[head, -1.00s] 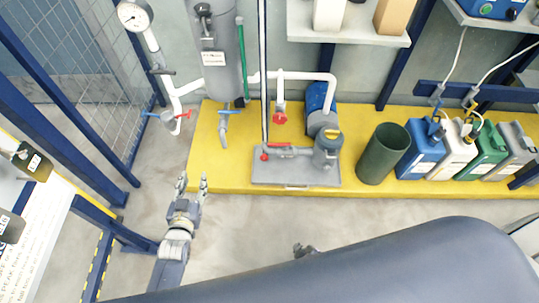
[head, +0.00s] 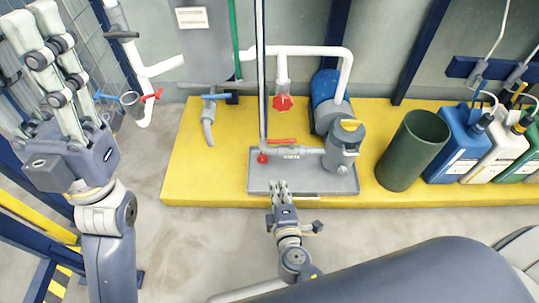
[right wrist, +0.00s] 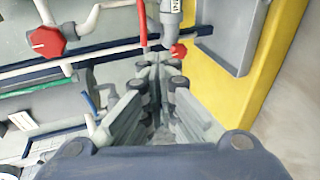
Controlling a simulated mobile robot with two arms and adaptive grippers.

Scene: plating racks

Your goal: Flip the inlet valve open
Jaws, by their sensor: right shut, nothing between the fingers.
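A red lever (head: 282,141) lies beside the grey pipe and runs along it on the pump's plinth; it also shows in the right wrist view (right wrist: 143,22). A round red knob (head: 262,158) sits at the pipe's left end, and a red handwheel (head: 283,102) is on the white pipe above. I cannot read which is the inlet valve. My right gripper (head: 279,186) is shut and empty at the plinth's front edge, pointing toward the lever and knob, apart from the lever. My left gripper (head: 32,18) is raised at the left, open and empty.
The grey pump plinth (head: 340,185) stands on a yellow platform (head: 200,180). The pump (head: 341,150), a green bin (head: 412,150) and several jerrycans stand to the right. A thin vertical pole (head: 260,60) rises near the knob. A small red-handled valve (head: 150,96) is at the left.

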